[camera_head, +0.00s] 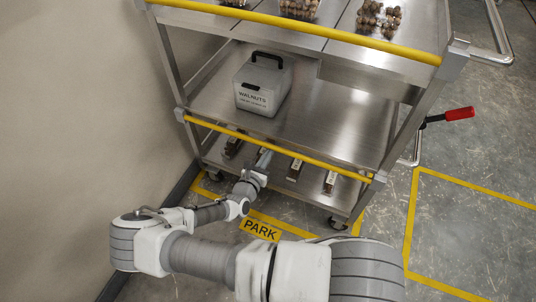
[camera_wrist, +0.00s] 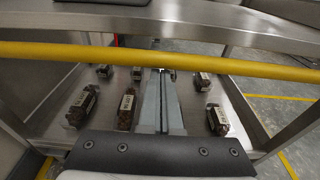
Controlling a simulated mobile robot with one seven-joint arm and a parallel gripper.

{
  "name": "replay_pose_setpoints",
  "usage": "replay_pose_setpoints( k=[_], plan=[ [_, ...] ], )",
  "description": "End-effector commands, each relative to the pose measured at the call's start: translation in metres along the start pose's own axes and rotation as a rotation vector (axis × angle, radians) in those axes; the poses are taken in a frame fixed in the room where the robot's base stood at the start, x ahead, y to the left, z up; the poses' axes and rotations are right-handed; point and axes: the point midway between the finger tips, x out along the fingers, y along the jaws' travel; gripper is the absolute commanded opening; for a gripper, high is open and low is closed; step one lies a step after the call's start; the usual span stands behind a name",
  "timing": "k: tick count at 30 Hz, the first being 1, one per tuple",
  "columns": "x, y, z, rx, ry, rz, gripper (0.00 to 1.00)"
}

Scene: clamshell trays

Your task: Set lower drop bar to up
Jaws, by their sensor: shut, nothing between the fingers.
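The lower drop bar (camera_head: 300,154) is a yellow bar across the front of the cart at about the middle shelf's front edge. It crosses the upper part of the wrist view (camera_wrist: 230,66). My gripper (camera_head: 263,158) is below the bar in the head view, pointing in toward the bottom shelf. In the wrist view my gripper's two grey fingers (camera_wrist: 160,78) lie side by side, closed and empty. Their tips end visually at the bar's lower edge or pass behind it; I cannot tell whether they touch it.
Another yellow bar (camera_head: 300,27) runs along the top shelf. A grey walnuts box (camera_head: 263,88) stands on the middle shelf. Several small dark blocks (camera_wrist: 128,108) lie on the bottom shelf, on both sides of my fingers. A red-gripped lever (camera_head: 459,114) sticks out right. A wall (camera_head: 70,110) is at left.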

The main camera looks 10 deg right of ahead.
Motion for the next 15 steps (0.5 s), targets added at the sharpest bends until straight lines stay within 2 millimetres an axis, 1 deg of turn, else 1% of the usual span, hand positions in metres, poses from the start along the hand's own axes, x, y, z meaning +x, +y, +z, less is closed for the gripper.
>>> replay_pose_setpoints(
  k=[15],
  plan=[
    [-0.007, 0.0, 0.055, 0.001, -0.003, 0.0, 0.0]
  ],
)
